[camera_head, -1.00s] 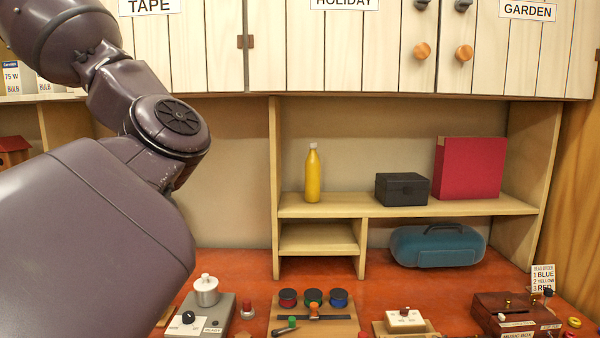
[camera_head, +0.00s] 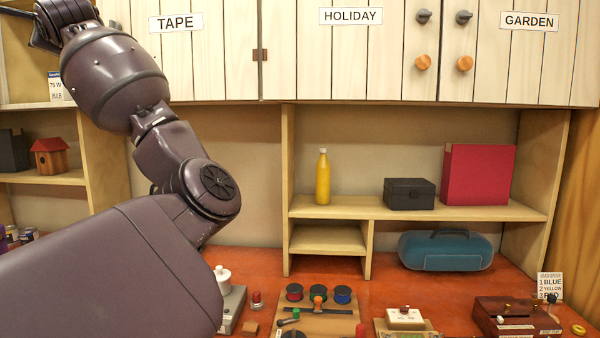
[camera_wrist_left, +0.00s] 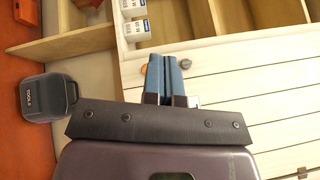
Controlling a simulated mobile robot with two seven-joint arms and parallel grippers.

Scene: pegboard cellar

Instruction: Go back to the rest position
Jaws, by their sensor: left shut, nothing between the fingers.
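My left arm comes in from the left in the head view and bends up to the top left corner, in front of the shelf. The left gripper (camera_wrist_left: 165,78) shows in the left wrist view with its two blue fingers side by side, shut and empty. It is close to pale plank cabinet doors (camera_wrist_left: 225,90); I cannot tell whether it touches them. In the head view the fingertips cannot be made out. My right gripper is in neither view.
Cabinets labelled TAPE, HOLIDAY (camera_head: 350,16) and GARDEN hang above. The shelf holds a yellow bottle (camera_head: 323,178), black box (camera_head: 409,194) and red box (camera_head: 478,174). A teal case (camera_head: 445,251) and several small devices stand on the red bench. A dark TOOLS case (camera_wrist_left: 48,97) shows in the wrist view.

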